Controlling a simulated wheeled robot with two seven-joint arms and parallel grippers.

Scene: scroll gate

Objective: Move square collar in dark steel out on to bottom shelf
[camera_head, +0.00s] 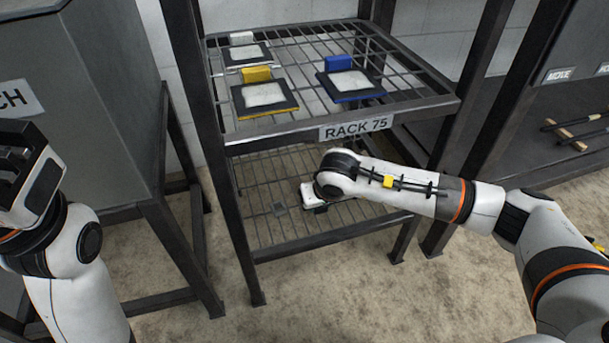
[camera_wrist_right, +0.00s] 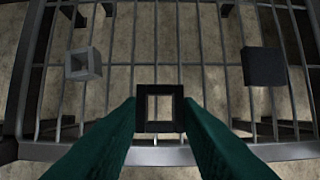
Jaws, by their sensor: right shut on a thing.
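A dark square collar (camera_wrist_right: 158,97) with an open middle sits between the tips of my right gripper (camera_wrist_right: 160,122) in the right wrist view. The two green fingers close on its sides. Below it is the wire bottom shelf (camera_wrist_right: 200,75), whose front rail runs near the collar; I cannot tell whether the collar touches the shelf. In the head view, my right arm reaches into the rack above the bottom shelf (camera_head: 345,235), and its wrist hides the collar. My left gripper (camera_head: 22,165) is at the far left, away from the rack; its finger opening is unclear.
A grey square collar (camera_wrist_right: 83,63) and a dark block (camera_wrist_right: 263,66) are on the bottom shelf at either side. The upper shelf (camera_head: 310,68) bears yellow (camera_head: 257,75), blue (camera_head: 339,62) and white-tabbed (camera_head: 241,39) plates. Rack posts stand close to my right arm.

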